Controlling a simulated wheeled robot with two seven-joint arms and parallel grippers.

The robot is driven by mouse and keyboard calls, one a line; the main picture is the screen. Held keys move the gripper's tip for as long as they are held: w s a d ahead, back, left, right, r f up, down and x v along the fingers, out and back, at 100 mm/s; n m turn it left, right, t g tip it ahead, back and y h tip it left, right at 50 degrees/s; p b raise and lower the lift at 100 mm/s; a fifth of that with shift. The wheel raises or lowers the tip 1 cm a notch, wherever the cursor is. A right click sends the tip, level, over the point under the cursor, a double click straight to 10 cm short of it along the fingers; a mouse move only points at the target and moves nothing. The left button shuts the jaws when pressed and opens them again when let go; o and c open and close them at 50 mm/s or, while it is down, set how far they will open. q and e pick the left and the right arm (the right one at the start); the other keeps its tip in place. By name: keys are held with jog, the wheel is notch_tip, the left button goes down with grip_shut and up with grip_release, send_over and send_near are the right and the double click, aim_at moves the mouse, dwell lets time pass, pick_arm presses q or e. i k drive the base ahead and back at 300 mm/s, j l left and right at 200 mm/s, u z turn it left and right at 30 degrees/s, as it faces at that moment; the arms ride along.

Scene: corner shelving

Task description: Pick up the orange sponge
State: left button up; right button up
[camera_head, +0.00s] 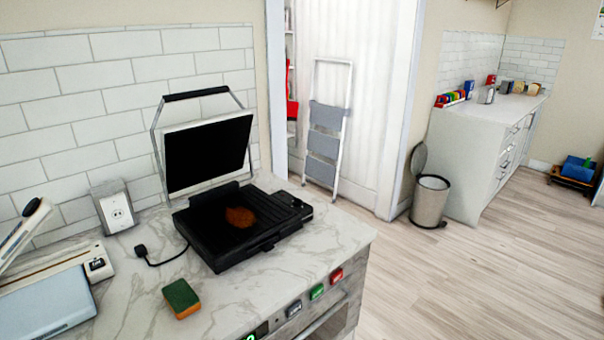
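In the head view, a small sponge (181,298) lies flat on the near part of the marble counter (226,295). Its top is dark green and its side is orange. It lies apart from the things around it, with bare counter on all sides. Neither of my grippers shows in this view, so their state is hidden.
A black open grill (243,223) with a brown patch stands behind the sponge, its lid (207,152) raised. A black plug and cord (143,251) lie beside it. A vacuum-sealer-like device (45,290) is at the left. A bin (430,199) stands on the floor.

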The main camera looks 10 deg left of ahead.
aim_at(183, 301)
jog(key=k+u, duration=0.1)
jog(key=u, duration=1.1)
